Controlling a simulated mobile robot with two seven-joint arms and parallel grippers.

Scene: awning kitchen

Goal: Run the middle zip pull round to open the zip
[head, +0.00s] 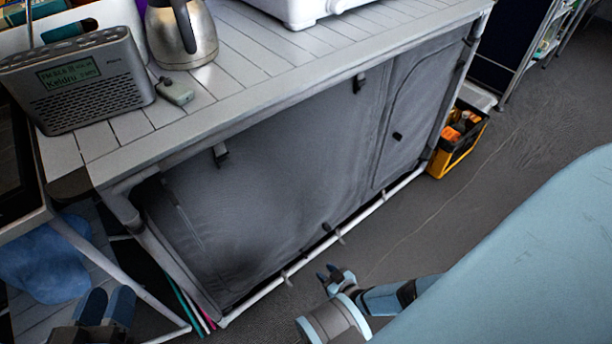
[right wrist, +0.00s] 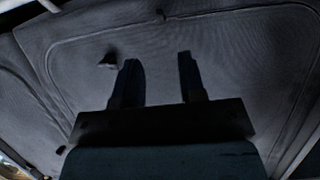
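The grey fabric front (head: 290,180) of the cabinet under the slatted counter has a door panel at its right end, outlined by a rounded zip line (head: 388,110). A small black pull (head: 398,136) shows on that panel. In the right wrist view, a rounded zip line (right wrist: 55,45) frames a dark panel, with a dark pull (right wrist: 108,60) just left of the left finger. I cannot tell which pull is the middle one. My right gripper (head: 331,275), also in the wrist view (right wrist: 158,72), is open and empty before the fabric. My left gripper (head: 106,295) is open and empty at lower left.
A radio (head: 80,82), a steel jug (head: 182,32) and a small grey-green object (head: 175,91) stand on the counter. A white frame bar (head: 335,235) runs along the cabinet's bottom. A yellow-black crate (head: 458,140) sits at its right end. Grey floor lies open in front.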

